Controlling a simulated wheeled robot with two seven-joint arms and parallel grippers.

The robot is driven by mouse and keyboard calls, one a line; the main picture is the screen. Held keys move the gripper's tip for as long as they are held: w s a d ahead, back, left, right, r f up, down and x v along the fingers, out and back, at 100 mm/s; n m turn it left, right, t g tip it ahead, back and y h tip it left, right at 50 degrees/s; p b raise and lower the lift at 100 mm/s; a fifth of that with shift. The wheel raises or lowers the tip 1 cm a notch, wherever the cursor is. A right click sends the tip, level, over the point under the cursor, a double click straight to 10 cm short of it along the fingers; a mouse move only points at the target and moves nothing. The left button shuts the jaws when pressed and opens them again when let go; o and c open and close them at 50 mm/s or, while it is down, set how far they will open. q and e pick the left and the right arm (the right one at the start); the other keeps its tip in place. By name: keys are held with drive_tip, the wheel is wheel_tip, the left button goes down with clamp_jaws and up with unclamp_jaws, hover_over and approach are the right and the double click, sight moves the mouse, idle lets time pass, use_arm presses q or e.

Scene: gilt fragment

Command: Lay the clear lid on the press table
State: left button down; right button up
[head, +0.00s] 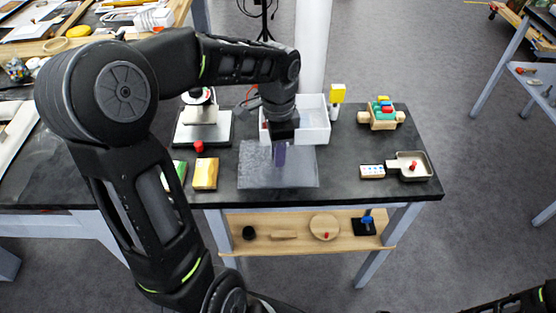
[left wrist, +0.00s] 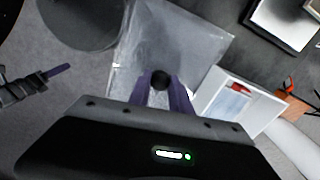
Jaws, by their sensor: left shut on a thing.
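The clear lid (head: 278,178) is a flat, see-through square sheet in front of the white bin; it also fills the upper middle of the left wrist view (left wrist: 165,40). My left gripper (head: 279,155) has its purple fingers shut on the lid's dark round knob (left wrist: 160,79). The lid looks about level over the black-topped press table (head: 340,185); I cannot tell whether it touches the top. A purple fingertip of my right gripper (left wrist: 57,70) shows at the left of the wrist view, apart from the lid; its opening is unclear.
The white bin (head: 316,124) stands just behind the lid. A small press (head: 203,130) and a yellow-topped block (head: 205,174) are to the left. A toy with coloured pegs (head: 383,114) and a small pan (head: 411,166) are to the right.

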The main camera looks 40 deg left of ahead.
use_arm(q)
drive_tip(key=shift+f, duration=1.85)
drive_tip(key=shift+f, duration=0.1)
drive_tip(key=shift+f, duration=0.15)
drive_tip(key=c, duration=1.2)
unclamp_jaws()
wheel_tip(320, 180, up, 13)
drive_tip(key=shift+f, duration=0.2)
